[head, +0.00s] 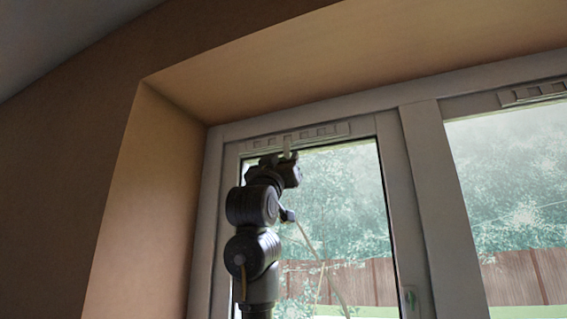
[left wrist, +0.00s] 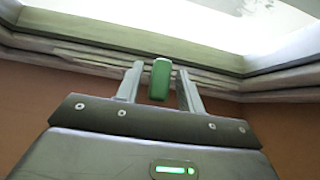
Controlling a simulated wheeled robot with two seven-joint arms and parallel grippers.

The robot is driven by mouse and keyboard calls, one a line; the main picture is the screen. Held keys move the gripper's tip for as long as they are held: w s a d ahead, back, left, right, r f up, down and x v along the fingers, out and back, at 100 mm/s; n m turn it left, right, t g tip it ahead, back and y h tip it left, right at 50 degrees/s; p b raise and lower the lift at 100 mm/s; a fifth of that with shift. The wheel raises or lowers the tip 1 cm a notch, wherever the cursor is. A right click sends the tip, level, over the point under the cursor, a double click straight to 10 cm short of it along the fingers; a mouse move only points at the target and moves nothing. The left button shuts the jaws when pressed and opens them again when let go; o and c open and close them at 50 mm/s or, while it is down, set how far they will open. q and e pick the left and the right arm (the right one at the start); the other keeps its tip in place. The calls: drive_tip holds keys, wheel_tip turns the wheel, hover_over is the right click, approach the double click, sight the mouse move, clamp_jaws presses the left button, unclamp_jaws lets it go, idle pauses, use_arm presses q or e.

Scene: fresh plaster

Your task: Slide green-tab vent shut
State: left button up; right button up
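The vent (head: 325,131) is a pale slotted strip on the top frame of the left window. In the left wrist view, its green tab (left wrist: 160,79) stands between the two fingers of my left gripper (left wrist: 160,85). The fingers are apart, with a narrow gap showing on each side of the tab. In the head view, my left gripper (head: 287,147) is raised to the vent and covers part of it; I cannot make out the tab there. Whether the vent's slots are open or closed, I cannot tell. My right gripper is not in view.
A second vent strip (head: 533,94) sits atop the right window, beyond the upright frame post (head: 425,190). The plaster reveal's side wall (head: 155,210) and ceiling (head: 330,60) enclose the window on the left and above.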

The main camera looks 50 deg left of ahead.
use_arm(q)
drive_tip(key=b+v, duration=0.6)
drive_tip(key=v, duration=0.4)
drive_tip(key=shift+a, duration=0.25)
drive_tip(key=shift+s, duration=0.1)
